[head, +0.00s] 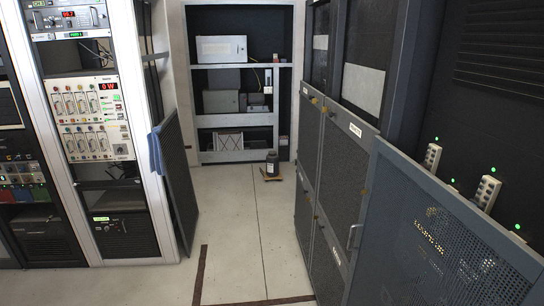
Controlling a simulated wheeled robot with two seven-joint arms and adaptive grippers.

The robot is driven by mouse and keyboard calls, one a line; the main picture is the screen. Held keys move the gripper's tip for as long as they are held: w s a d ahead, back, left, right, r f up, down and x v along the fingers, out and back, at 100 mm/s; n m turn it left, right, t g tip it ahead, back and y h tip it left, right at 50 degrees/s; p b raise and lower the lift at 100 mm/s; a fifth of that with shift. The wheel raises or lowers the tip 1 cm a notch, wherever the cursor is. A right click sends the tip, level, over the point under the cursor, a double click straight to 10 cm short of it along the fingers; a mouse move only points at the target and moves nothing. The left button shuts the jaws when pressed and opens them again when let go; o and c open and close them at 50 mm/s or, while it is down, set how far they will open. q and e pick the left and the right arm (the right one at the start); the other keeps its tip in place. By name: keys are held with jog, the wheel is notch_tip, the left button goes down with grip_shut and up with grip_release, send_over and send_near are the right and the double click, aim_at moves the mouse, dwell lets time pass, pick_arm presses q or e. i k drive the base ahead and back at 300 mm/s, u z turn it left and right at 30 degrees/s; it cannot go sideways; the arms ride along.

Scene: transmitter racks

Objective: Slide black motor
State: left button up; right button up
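A small dark upright object (272,163), which looks like the black motor, stands on the floor at the far end of the aisle. It rests on a thin brown wooden board or base (270,178). It is small in the head view, so its details cannot be made out. Neither of my grippers shows in the head view.
Equipment racks (92,120) line the left, with an open dark door panel (178,180) and a blue cloth (155,150). Dark mesh cabinets (345,165) and an open perforated door (430,250) line the right. A shelf unit (240,120) closes the back. The pale floor (235,225) between is clear.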

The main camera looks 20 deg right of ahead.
aim_at(272, 172)
jog(key=z, duration=0.55)
jog(key=i, duration=8.9)
jog(key=u, duration=0.45)
